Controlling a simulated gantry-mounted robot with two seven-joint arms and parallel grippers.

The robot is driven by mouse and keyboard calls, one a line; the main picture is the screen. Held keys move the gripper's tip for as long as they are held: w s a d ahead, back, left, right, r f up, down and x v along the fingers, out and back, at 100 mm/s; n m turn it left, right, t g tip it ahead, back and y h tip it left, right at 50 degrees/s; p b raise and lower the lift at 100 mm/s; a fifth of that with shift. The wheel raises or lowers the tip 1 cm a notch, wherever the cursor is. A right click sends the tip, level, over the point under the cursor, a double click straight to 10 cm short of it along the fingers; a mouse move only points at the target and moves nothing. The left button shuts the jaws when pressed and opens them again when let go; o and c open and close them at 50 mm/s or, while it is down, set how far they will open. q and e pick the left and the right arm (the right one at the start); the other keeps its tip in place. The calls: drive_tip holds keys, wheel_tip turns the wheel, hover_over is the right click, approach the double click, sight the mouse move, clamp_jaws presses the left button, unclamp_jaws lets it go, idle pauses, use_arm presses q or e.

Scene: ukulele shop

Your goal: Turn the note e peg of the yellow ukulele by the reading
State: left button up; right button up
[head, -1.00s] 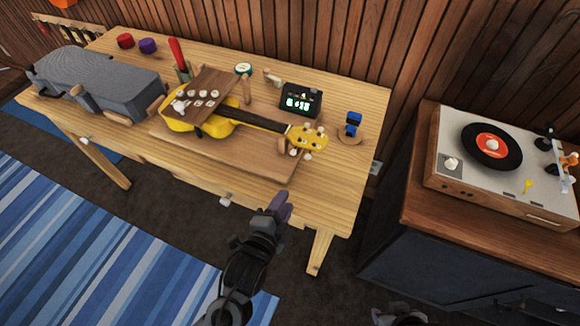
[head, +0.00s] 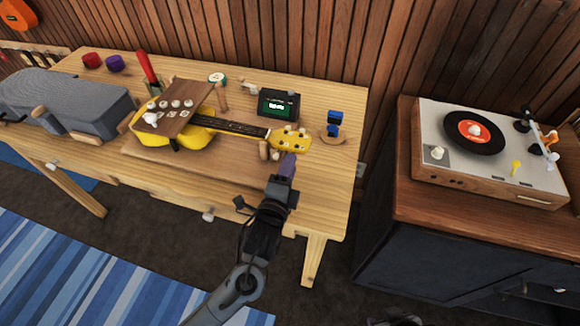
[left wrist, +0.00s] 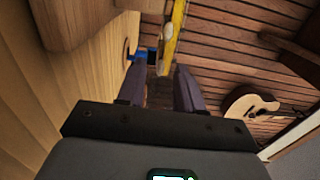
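The yellow ukulele (head: 197,135) lies on a wooden board on the workbench, its neck pointing right. Its yellow headstock (head: 291,138) has pale pegs along its edges; a pale peg (head: 275,155) shows at the near edge. I cannot tell which peg is note e. The dark tuner (head: 278,105) behind the neck shows green marks too small to read. My left gripper (head: 287,168) is just in front of the headstock. In the left wrist view its purple fingers (left wrist: 160,90) are apart with nothing between them; the yellow headstock (left wrist: 174,38) is beyond the tips. My right gripper is not visible.
A blue item on a wooden stand (head: 333,128) is right of the headstock. A brown plate with knobs (head: 180,108) covers part of the ukulele's body. A grey case (head: 60,100) is at left. A record player (head: 490,155) sits on a separate cabinet at right.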

use_arm(q)
drive_tip(key=shift+w+d, duration=0.2)
drive_tip(key=shift+w, duration=0.4)
drive_tip(key=shift+c, duration=0.2)
clamp_jaws()
drive_tip(key=shift+r+p, duration=0.2)
drive_tip(key=shift+p, duration=0.5)
drive_tip(key=m+p, duration=0.4)
drive_tip(key=p, duration=0.2)
drive_tip(key=shift+p, duration=0.35)
drive_tip(key=shift+f+m+p, duration=0.2)
drive_tip(key=shift+m+p, duration=0.7)
drive_tip(key=shift+p, duration=0.2)
